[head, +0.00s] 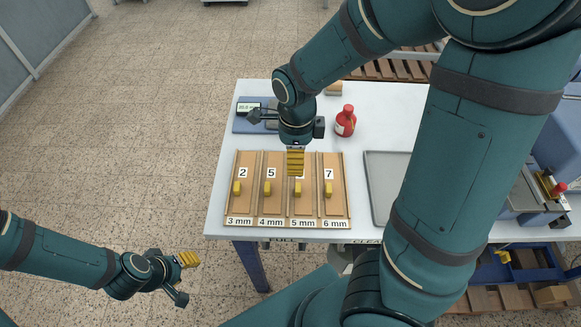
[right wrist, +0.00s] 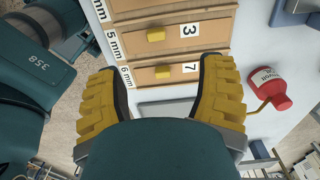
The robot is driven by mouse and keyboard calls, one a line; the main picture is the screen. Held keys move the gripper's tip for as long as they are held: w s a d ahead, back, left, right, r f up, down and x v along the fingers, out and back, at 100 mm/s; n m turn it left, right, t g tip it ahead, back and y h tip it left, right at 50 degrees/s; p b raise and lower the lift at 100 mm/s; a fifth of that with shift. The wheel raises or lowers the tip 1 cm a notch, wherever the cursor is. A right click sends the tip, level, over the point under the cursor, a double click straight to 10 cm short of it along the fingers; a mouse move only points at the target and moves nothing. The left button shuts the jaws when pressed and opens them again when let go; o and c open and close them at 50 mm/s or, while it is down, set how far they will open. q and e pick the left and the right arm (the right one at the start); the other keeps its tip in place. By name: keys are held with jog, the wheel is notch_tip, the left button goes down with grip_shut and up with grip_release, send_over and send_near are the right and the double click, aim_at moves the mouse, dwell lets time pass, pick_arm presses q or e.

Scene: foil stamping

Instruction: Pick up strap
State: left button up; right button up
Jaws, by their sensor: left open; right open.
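No piece that I can surely name as the strap shows. Four-lane wooden tray (head: 257,170) on the white table has tan strips numbered 2, 5, 3 and 7, each with a small yellow block. The lanes are labelled 3 mm to 6 mm. My right gripper (head: 295,163) is above the lane with 3, partly hiding its number. In the right wrist view its yellow fingers (right wrist: 160,92) are open and apart, with the yellow block (right wrist: 163,71) on strip 7 between them in the picture. My left gripper (head: 188,259) is open, left of the table over the floor.
A red bottle (head: 345,122) stands behind the tray on the right; it also shows in the right wrist view (right wrist: 267,86). A blue scale (head: 242,126) is at the back left. A grey metal tray (head: 376,168) is at right. A blue machine (head: 519,203) is far right.

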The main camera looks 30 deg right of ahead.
jog(key=b, duration=0.3)
send_over(297, 187)
notch_tip(297, 187, down, 8)
jog(key=shift+w+r, duration=0.1)
jog(key=shift+f+b, duration=0.75)
jog(key=shift+f, duration=2.2)
grip_shut()
